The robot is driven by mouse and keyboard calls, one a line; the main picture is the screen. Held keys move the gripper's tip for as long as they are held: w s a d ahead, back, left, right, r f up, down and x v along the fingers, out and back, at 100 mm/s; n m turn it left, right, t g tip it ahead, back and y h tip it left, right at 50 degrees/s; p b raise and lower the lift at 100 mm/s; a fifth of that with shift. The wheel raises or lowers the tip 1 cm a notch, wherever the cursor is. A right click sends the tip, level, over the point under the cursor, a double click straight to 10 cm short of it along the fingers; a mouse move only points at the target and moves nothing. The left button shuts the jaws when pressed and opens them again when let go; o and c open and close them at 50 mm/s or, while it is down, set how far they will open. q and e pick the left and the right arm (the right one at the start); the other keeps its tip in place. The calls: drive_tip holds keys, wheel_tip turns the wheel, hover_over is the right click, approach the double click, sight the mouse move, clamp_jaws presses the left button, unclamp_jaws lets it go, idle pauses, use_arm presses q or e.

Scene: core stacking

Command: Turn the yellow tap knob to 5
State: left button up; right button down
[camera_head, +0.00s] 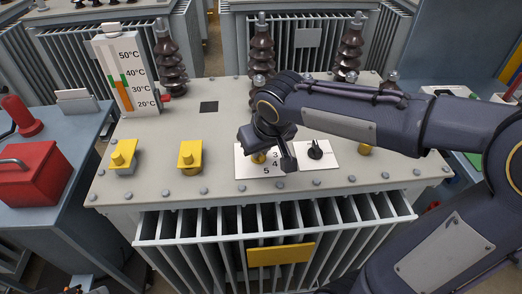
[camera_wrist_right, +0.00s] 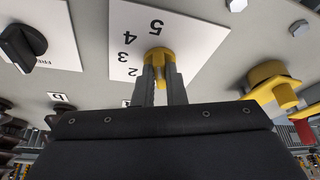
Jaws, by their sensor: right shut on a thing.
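The yellow tap knob (camera_wrist_right: 158,56) sits on a white dial plate (camera_head: 247,169) printed with numbers, of which 2, 3, 4 and 5 show in the right wrist view. My right gripper (camera_wrist_right: 160,75) is shut on the knob, one finger on each side of it. In the head view the right gripper (camera_head: 270,157) covers most of the knob, with a bit of yellow showing beside the 3. The knob's exact pointing direction is hidden by the fingers. My left gripper is not in view.
A black knob (camera_head: 315,150) on a white plate stands close right of the dial. Yellow brackets (camera_head: 190,154) and (camera_head: 123,156) stand to the left on the grey transformer top (camera_head: 220,185). Brown insulators (camera_head: 170,65) rise behind. A red toolbox (camera_head: 35,172) sits on the left bench.

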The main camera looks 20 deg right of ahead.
idle(0.3)
drive_tip(key=c, duration=1.5)
unclamp_jaws()
drive_tip(key=shift+r, duration=0.1)
drive_tip(key=p+v, duration=0.1)
drive_tip(key=v, duration=0.6)
drive_tip(key=shift+s+r, duration=0.15)
drive_tip(key=shift+r, duration=0.2)
